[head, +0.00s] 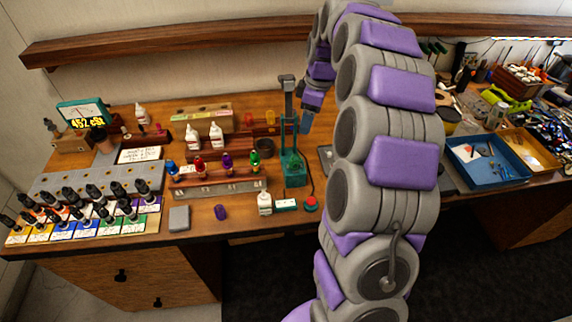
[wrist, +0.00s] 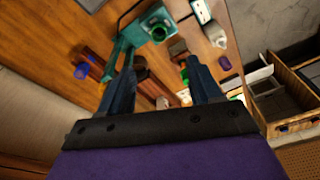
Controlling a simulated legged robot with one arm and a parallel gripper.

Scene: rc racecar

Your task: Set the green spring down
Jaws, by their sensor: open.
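The green spring (head: 254,158) stands upright at the right end of a row of coloured springs on a wooden stand (head: 222,183). In the wrist view a small green piece (wrist: 185,73), likely the same spring, shows close beside the right finger, beyond the fingertips. I cannot tell how far apart they are. My gripper (head: 306,122) hangs above the bench, behind and to the right of the stand, near the teal press. In the wrist view its two blue fingers (wrist: 160,85) are spread wide with nothing held between them.
The teal press (head: 293,168) stands just right of the stand. A blue spring (head: 172,168), a red spring (head: 199,163) and a purple spring (head: 227,160) share the stand. A white bottle (head: 265,203) and red button (head: 311,203) are in front. Bare bench lies around the purple piece (head: 221,212).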

